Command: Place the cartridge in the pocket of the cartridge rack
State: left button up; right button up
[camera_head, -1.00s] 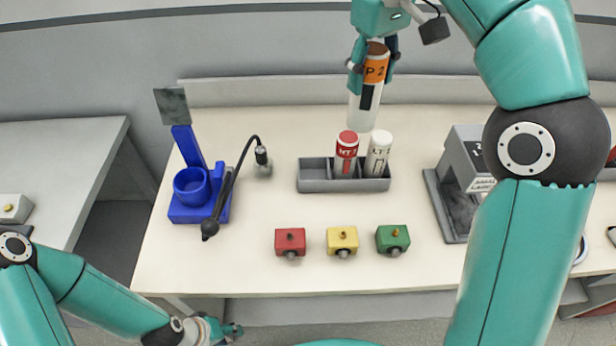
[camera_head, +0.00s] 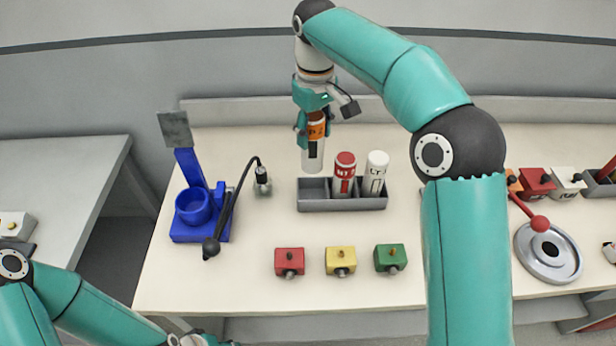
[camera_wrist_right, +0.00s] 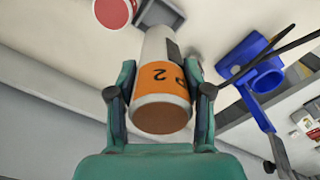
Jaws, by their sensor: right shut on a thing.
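My right gripper (camera_head: 312,130) is shut on the cartridge (camera_head: 313,160), a white cylinder with an orange band and a brown end. The cartridge is roughly upright, above or just behind the left pocket of the grey cartridge rack (camera_head: 343,204); its exact height over the rack is hard to tell. The left pocket looks empty. A red cartridge (camera_head: 344,173) and a white cartridge (camera_head: 376,172) stand in the other pockets. In the right wrist view, the cartridge (camera_wrist_right: 163,80) lies between both fingers. My left gripper (camera_head: 208,341) is cut off at the bottom edge.
A blue stand (camera_head: 193,236) with a ring and dark cable is left of the rack. Red (camera_head: 289,262), yellow (camera_head: 340,261) and green (camera_head: 390,258) blocks sit in front. A round metal device with red lever (camera_head: 548,254) is at right. My right arm hides table between.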

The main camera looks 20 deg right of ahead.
aim_at(313, 171)
notch_tip(313, 171, down, 12)
jog(key=shift+r, duration=0.15)
dwell(0.3)
jog(key=o, duration=1.2)
notch_tip(313, 171, up, 12)
jog(key=shift+s, duration=0.1)
